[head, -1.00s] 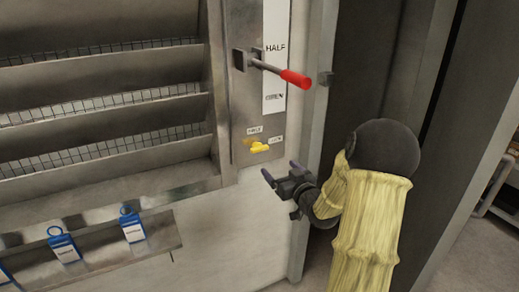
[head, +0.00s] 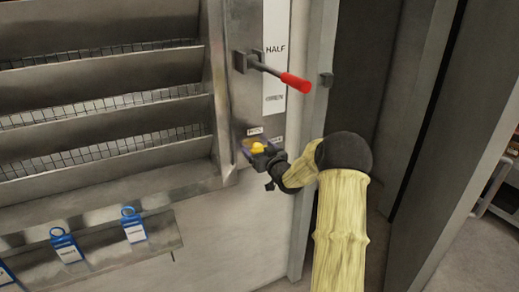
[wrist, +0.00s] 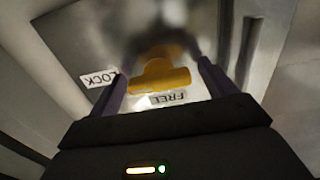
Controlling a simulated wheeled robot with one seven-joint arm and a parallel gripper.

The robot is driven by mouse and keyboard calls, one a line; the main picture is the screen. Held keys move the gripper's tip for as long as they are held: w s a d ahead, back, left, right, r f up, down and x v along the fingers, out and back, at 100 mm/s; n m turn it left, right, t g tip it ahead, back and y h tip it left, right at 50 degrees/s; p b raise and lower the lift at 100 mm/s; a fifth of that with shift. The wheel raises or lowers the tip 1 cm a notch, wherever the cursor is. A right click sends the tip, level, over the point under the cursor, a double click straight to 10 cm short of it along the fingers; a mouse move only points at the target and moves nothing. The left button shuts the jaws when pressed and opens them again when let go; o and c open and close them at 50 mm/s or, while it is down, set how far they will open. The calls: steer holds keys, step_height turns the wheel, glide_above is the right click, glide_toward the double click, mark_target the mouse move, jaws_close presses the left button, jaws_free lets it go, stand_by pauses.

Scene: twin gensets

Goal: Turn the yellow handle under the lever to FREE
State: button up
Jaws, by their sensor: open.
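The yellow handle (head: 257,148) sits on the metal panel below the red-tipped lever (head: 295,82). In the wrist view the handle (wrist: 160,76) lies with its long bar roughly crosswise, one end toward the LOCK label (wrist: 98,78). The FREE label (wrist: 168,98) appears upside down beside the bar. My gripper (head: 256,152) is at the handle. In the wrist view my gripper (wrist: 162,72) is open, a finger on either side of the handle with gaps showing. Whether the handle's base touches anything is too blurred to tell.
The lever sticks out above my gripper, beside a white strip (head: 275,60) marked HALF and OPEN. Louvres (head: 100,75) fill the left. Blue tags (head: 133,225) hang from a ledge at lower left. A door frame (head: 312,150) stands to the right.

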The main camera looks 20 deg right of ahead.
steer(key=c, duration=1)
steer(key=shift+f+n+b, duration=0.1)
steer(key=shift+n+b, duration=0.2)
steer(key=shift+b, duration=0.15)
steer(key=n+b, duration=0.1)
steer(key=b, duration=0.1)
steer(key=n+b, duration=0.2)
steer(key=shift+a+f, duration=0.1)
steer(key=shift+f, duration=0.1)
steer(key=n+b, duration=0.5)
steer(key=b, duration=0.1)
steer(key=shift+a+b, duration=0.1)
steer(key=shift+b, duration=0.2)
steer(key=n+b, duration=0.4)
steer(key=n, duration=0.1)
steer(key=shift+f+b, duration=0.15)
steer(key=shift+b, duration=0.25)
steer(key=n+b, duration=0.4)
steer(key=shift+n, duration=0.3)
